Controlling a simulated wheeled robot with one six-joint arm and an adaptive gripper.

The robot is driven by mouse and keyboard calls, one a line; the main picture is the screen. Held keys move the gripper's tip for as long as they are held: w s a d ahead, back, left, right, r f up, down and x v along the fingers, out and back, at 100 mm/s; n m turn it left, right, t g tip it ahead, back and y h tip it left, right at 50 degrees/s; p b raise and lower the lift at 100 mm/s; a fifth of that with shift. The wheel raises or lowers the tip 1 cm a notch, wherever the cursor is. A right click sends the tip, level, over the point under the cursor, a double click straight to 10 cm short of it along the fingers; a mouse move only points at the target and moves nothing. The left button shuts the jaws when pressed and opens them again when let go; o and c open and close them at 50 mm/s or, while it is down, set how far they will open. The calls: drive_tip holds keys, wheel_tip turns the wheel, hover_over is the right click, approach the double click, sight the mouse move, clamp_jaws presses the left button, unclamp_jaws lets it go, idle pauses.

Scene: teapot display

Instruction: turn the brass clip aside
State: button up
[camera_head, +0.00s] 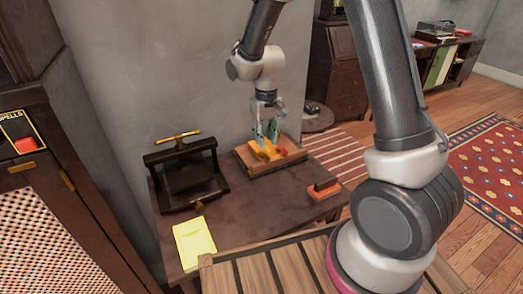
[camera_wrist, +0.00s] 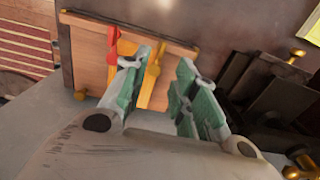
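The brass clip (camera_wrist: 153,73) is a yellow bar lying across a light wooden board (camera_wrist: 88,58). In the head view the clip (camera_head: 262,154) shows as a small yellow piece on the board (camera_head: 287,160), just below my gripper (camera_head: 266,133). In the wrist view my gripper (camera_wrist: 165,68) has its green-padded fingers apart, and the clip shows in the gap close to the left finger. I cannot tell whether that finger touches it. A red piece (camera_wrist: 112,50) lies left of the clip, outside the fingers. Part of the clip is hidden by the left finger.
A dark press (camera_head: 187,172) with a brass handle stands left of the board on the dark table (camera_head: 255,210). The table's middle is clear.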

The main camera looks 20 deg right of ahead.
sight(266, 154)
wheel_tip(266, 154, down, 6)
drive_tip(key=shift+r, duration=0.1)
clamp_jaws()
